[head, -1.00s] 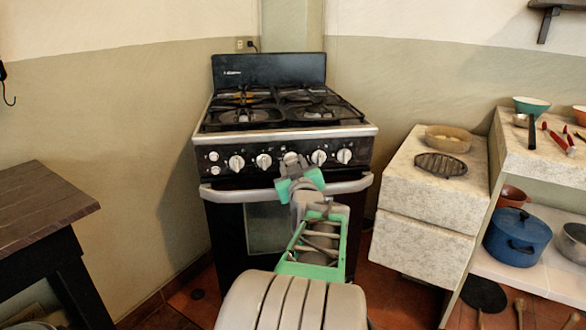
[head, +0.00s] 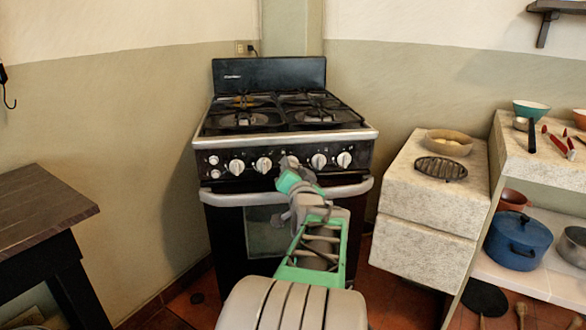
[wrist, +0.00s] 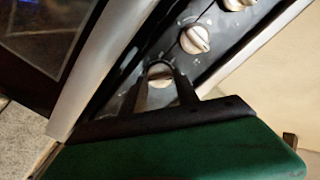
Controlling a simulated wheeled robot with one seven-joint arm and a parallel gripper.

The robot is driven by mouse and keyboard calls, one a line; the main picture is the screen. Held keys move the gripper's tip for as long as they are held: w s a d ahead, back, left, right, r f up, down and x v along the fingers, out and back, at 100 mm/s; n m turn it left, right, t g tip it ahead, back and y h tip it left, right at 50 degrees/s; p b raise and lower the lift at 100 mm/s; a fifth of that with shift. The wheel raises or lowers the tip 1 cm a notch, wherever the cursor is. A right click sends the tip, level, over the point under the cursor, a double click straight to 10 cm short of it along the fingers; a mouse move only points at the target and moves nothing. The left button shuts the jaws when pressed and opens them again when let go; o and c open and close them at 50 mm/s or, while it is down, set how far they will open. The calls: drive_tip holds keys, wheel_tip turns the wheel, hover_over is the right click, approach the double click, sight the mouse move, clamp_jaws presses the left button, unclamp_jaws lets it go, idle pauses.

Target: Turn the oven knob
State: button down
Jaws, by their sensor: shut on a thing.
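The black stove (head: 255,180) has a row of white round knobs on its front panel, above the oven door handle (head: 285,192). My gripper (head: 289,162) is at the middle of the row and hides the knob there in the head view. In the wrist view, my gripper's two dark fingers (wrist: 160,80) are shut on that oven knob (wrist: 160,74), one on each side. A neighbouring knob (wrist: 194,40) shows in the wrist view with its bar at a slant. Where the gripped knob's pointer lies is hard to tell.
The silver handle bar (wrist: 100,70) runs close beside my fingers. Burner grates (head: 285,108) top the stove. A dark wooden table (head: 40,210) stands left. A stone counter (head: 425,205) stands right, with a bowl (head: 449,142) and a round grate (head: 441,168).

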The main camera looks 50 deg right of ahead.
drive_tip(key=m+p, duration=0.1)
drive_tip(key=m, duration=0.4)
drive_tip(key=shift+r+m+p, duration=0.1)
drive_tip(key=shift+m+p, duration=0.2)
drive_tip(key=shift+p, duration=0.1)
drive_tip(key=m+p, duration=0.2)
drive_tip(key=m, duration=0.3)
drive_tip(key=shift+p, duration=0.3)
drive_tip(key=c, duration=0.9)
unclamp_jaws()
drive_tip(key=shift+s, duration=0.1)
drive_tip(key=p+v, duration=0.1)
drive_tip(key=v, duration=0.6)
drive_tip(key=shift+s+a, duration=0.25)
